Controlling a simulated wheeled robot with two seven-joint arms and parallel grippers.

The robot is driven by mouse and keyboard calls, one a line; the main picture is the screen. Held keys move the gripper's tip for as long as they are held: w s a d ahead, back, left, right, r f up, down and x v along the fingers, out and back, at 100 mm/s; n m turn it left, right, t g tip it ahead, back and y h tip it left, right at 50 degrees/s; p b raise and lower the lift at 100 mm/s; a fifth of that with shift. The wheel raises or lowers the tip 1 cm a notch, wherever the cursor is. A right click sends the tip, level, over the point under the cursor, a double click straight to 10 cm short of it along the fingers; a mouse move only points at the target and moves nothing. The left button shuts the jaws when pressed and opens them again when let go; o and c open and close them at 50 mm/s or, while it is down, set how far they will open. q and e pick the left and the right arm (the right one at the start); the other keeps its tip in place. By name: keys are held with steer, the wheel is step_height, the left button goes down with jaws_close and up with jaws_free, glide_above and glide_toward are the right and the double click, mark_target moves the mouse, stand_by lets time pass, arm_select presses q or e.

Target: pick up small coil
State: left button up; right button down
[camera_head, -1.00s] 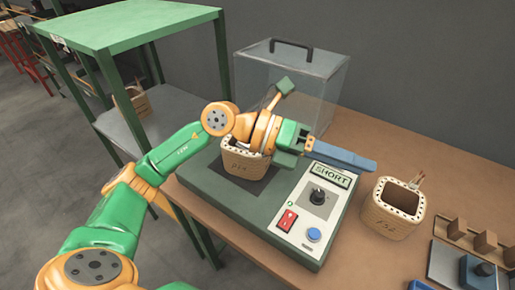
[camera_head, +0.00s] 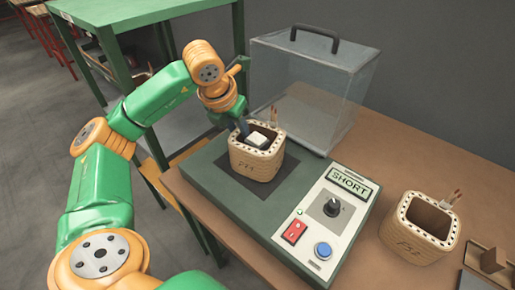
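A tan wound coil (camera_head: 256,163) with a dotted rim stands upright on the dark square pad of the green tester (camera_head: 220,203). A pale block shows inside its opening. A second tan coil (camera_head: 420,229) with an empty opening stands on the table at the right and looks larger; it is also nearer. My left gripper (camera_head: 243,129) points down at the back left rim of the coil on the tester. One dark blue finger shows there; I cannot tell whether it touches the coil or how far the fingers are apart. My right gripper is not in view.
A clear box with a black handle (camera_head: 314,90) stands behind the tester. The tester has a SHORT display (camera_head: 349,184), a knob, a red switch and a blue button. A green-topped stand (camera_head: 140,15) is at the back left. Brown table shows between tester and right coil.

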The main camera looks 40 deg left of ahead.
arm_select(q)
jaws_close()
steer(key=shift+r, duration=0.1)
stand_by(1.2)
